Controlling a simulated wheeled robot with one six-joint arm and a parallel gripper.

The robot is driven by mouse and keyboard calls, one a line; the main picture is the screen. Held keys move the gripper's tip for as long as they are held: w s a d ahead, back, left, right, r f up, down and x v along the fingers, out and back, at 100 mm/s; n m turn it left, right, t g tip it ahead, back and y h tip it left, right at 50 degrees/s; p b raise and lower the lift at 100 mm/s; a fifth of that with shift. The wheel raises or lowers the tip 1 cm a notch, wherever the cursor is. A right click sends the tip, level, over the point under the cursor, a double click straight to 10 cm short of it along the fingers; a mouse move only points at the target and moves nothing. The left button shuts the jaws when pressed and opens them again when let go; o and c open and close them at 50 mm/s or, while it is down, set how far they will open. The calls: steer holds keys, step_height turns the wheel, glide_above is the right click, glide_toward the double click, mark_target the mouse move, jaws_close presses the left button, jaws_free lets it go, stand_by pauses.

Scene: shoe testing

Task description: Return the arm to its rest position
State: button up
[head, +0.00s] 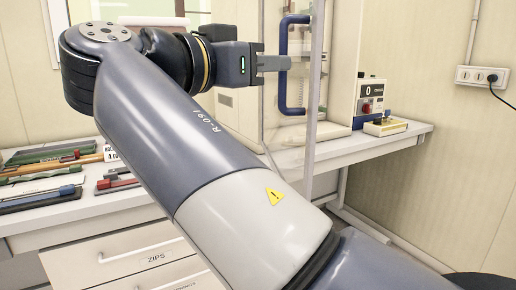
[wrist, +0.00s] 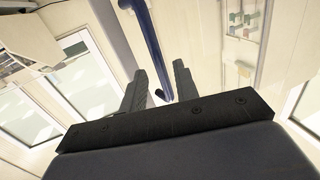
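My arm stretches across the head view from the lower right to the upper left, then bends right to my gripper (head: 274,63). The gripper points right, level, in front of a blue door handle (head: 283,92) and hides part of its upright bar. In the wrist view, the two fingers of my gripper (wrist: 160,70) stand apart. The blue handle (wrist: 143,30) shows beyond and between them. I see nothing clamped in the fingers. Whether a finger touches the handle cannot be told.
The handle belongs to a clear-panelled machine on a white bench (head: 385,140). A control box (head: 370,97) with a display stands right of it. On the left, a worktop holds several tools (head: 45,175) above a drawer labelled ZIPS (head: 150,255). A wall socket (head: 482,76) is at right.

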mark_target(283, 102)
steer(key=shift+x, duration=2.25)
steer(key=shift+s+b, duration=0.15)
steer(key=shift+b, duration=0.15)
